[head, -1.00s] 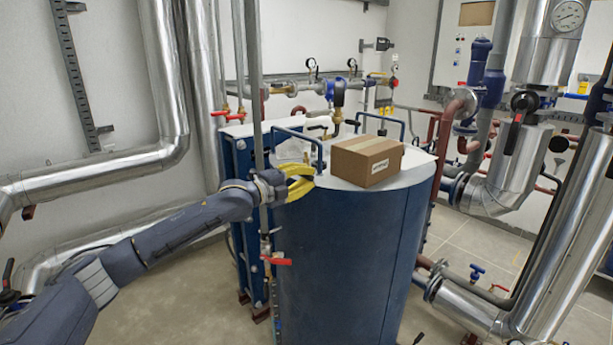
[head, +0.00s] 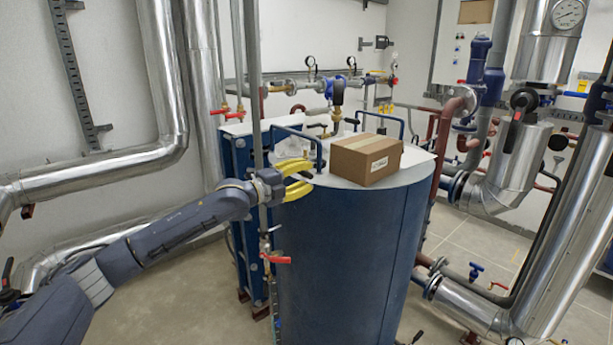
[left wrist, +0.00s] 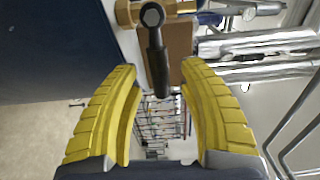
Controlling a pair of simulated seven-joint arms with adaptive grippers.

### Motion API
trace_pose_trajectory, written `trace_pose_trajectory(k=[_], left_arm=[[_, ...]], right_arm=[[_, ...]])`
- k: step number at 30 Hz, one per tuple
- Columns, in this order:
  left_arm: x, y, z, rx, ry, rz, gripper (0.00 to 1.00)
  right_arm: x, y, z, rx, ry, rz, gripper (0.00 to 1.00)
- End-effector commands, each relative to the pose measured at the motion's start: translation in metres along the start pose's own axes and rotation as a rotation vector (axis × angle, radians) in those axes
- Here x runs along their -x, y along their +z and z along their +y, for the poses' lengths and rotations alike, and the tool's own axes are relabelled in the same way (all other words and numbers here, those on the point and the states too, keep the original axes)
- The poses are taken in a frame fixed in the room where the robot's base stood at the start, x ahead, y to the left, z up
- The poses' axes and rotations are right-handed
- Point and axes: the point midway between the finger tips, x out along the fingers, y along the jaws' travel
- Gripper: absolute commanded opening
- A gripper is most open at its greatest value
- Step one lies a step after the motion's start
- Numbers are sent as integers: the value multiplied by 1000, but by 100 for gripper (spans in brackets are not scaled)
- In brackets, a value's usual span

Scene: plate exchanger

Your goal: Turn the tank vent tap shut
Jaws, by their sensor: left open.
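The tank vent tap shows in the left wrist view as a black lever (left wrist: 156,55) on a brass valve body (left wrist: 126,13). The lever points down the picture, between the finger tips in that view. I cannot tell its depth from them, and no contact shows. In the head view, a small dark handle (head: 317,126) on the tank top seems to be this tap. The blue tank (head: 345,250) has a pale lid. My left gripper (head: 308,178), with yellow fingers, is open and empty at the lid's left front edge. My right gripper is out of view.
A cardboard box (head: 366,160) sits on the lid, right of my left gripper. Blue bar handles (head: 392,121) rise from the lid. A vertical grey pipe (head: 257,90) with a red-handled valve (head: 275,258) stands close by my left wrist.

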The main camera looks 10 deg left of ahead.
Motion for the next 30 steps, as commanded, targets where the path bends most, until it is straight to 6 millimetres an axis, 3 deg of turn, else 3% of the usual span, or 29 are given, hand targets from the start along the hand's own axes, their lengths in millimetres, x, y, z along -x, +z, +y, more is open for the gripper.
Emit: trace_pose_trajectory(k=[12, 18, 30], left_arm=[[70, 1, 1, -1, 2, -2, 41], [96, 0, 1, -1, 3, -1, 41], [112, 0, 0, 1, 1, 0, 41]], right_arm=[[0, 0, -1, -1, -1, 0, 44], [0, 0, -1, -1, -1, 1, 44], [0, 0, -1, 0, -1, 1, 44]])
